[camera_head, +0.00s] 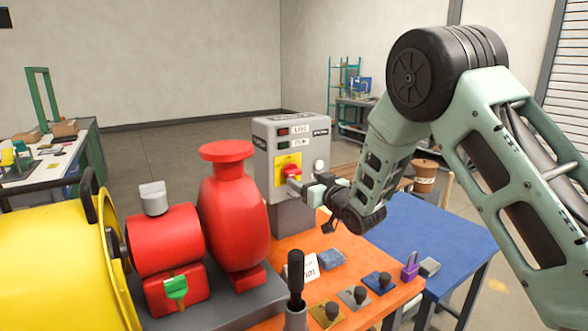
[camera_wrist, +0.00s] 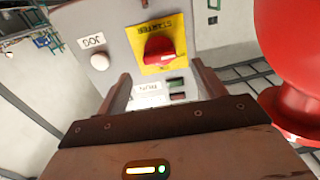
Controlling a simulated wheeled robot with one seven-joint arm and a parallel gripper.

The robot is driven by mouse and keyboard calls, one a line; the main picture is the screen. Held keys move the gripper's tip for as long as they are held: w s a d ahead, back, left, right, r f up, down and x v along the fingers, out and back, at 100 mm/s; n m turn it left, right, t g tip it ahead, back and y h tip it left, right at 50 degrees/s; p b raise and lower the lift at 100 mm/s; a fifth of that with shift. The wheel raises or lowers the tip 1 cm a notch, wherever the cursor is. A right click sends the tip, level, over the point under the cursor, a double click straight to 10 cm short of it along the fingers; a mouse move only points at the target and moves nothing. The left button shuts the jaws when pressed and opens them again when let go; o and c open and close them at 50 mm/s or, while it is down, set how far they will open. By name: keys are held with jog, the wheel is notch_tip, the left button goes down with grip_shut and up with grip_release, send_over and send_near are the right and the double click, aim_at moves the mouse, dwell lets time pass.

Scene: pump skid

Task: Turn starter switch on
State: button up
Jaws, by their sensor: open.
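The starter switch is a red rotary knob (camera_head: 291,171) on a yellow plate, on the front of a grey control box (camera_head: 262,146). In the wrist view the red knob (camera_wrist: 160,50) and its yellow STARTER plate appear upside down. My gripper (camera_head: 298,186) is close in front of the box, at the lower right of the knob. In the wrist view my gripper (camera_wrist: 164,82) is open and empty, one finger on each side. The knob lies beyond the gap, clear of both fingers in the picture. The finger-to-panel distance is hard to judge.
A white JOG button (camera_wrist: 100,62) is beside the yellow plate. A red pump body (camera_head: 233,210) stands close left of the box. On the orange table (camera_head: 262,325) are several small knobbed blocks, a card and a purple padlock (camera_head: 410,266). A blue table (camera_head: 440,245) adjoins at right.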

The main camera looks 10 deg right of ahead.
aim_at(296, 174)
jog(key=p+x, duration=0.1)
jog(key=x, duration=0.6)
jog(key=shift+f+p, duration=0.1)
jog(key=shift+p, duration=0.2)
jog(key=c, duration=1)
